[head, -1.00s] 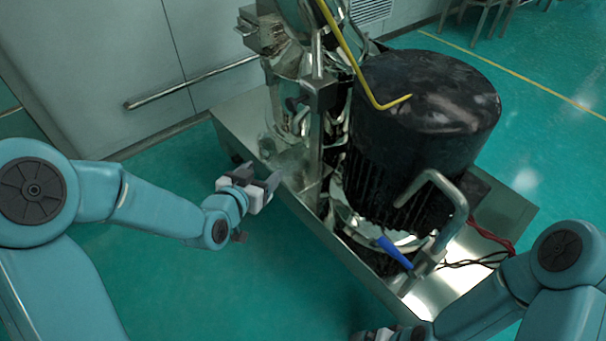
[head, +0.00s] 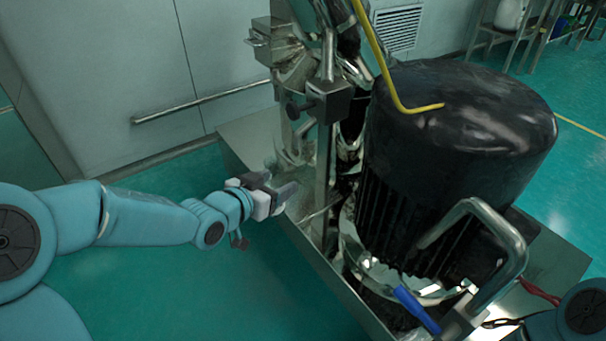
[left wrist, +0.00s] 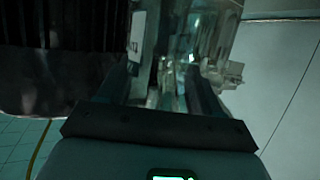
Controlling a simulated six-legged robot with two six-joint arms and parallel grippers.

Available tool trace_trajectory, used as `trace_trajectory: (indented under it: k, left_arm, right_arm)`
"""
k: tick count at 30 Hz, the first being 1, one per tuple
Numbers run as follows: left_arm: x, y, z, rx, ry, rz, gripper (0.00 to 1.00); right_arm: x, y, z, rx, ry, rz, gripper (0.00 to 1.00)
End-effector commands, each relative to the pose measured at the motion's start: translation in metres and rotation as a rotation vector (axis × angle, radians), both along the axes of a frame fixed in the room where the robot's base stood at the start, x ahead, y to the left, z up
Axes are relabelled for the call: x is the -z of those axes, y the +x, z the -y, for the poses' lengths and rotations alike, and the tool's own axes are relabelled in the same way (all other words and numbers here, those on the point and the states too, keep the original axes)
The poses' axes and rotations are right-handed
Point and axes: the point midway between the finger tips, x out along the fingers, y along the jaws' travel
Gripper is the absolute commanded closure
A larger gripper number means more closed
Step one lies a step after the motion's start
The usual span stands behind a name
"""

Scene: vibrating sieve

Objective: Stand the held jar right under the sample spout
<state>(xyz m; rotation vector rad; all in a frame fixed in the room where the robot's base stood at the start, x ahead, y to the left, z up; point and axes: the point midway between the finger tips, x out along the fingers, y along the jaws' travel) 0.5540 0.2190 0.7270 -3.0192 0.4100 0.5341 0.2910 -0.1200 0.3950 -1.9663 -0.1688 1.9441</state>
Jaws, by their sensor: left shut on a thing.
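My left gripper (head: 276,186) reaches in from the left over the near-left edge of the machine's metal base. It is shut on a clear glass jar (head: 290,157), which is hard to make out against the shiny metal. In the left wrist view the clear jar (left wrist: 205,35) stands between the two fingers, and its lower part is partly hidden. Above the jar in the head view is a metal block with a dark knob (head: 327,101), which may be the sample spout; its outlet is not clear.
A large black ribbed motor (head: 460,125) stands right of the jar, with a bent metal handle (head: 510,240) and a blue-tipped lever (head: 415,308) in front. A yellow bent rod (head: 375,50) hangs above. The metal tray base (head: 245,135) has a raised rim. A wall rail (head: 195,102) is behind.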

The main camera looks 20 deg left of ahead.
Motion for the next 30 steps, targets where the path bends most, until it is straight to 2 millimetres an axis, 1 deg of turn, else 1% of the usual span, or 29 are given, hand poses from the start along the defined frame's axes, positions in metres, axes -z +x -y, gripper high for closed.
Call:
trace_trajectory:
  k: [1, 6, 9, 12, 17, 18, 21, 24, 30]
  left_arm:
    - [0.002, 0.015, 0.005, 0.004, 0.001, 0.001, 0.70]
    - [0.002, 0.063, 0.018, 0.002, 0.000, 0.001, 0.70]
    - [0.001, 0.085, 0.023, 0.001, -0.001, 0.001, 0.70]
    - [0.001, 0.098, 0.026, 0.001, 0.001, 0.000, 0.70]
    - [0.001, 0.111, 0.030, 0.001, 0.000, 0.000, 0.70]
    - [0.005, 0.113, 0.031, 0.001, -0.001, -0.002, 0.70]
    - [0.026, 0.113, 0.030, -0.001, -0.001, -0.003, 0.70]
    - [0.037, 0.113, 0.030, 0.000, -0.001, -0.001, 0.70]
    - [0.035, 0.112, 0.030, -0.001, 0.000, 0.001, 0.70]
  right_arm:
    - [0.004, 0.000, 0.000, 0.000, 0.000, 0.000, 0.00]
    - [0.008, 0.000, 0.000, 0.000, 0.000, 0.000, 0.00]
    - [0.010, 0.000, 0.000, 0.000, 0.000, 0.000, 0.00]
    - [0.010, 0.000, 0.000, 0.000, 0.000, 0.000, 0.00]
    - [0.011, 0.000, 0.000, 0.000, 0.000, 0.000, 0.00]
    - [0.014, 0.000, 0.000, 0.000, 0.000, 0.000, 0.00]
    - [0.024, 0.002, 0.002, 0.006, -0.002, 0.003, 0.00]
    - [0.027, 0.003, 0.003, 0.011, -0.002, 0.004, 0.00]
    - [0.025, 0.003, 0.003, 0.012, -0.002, 0.005, 0.00]
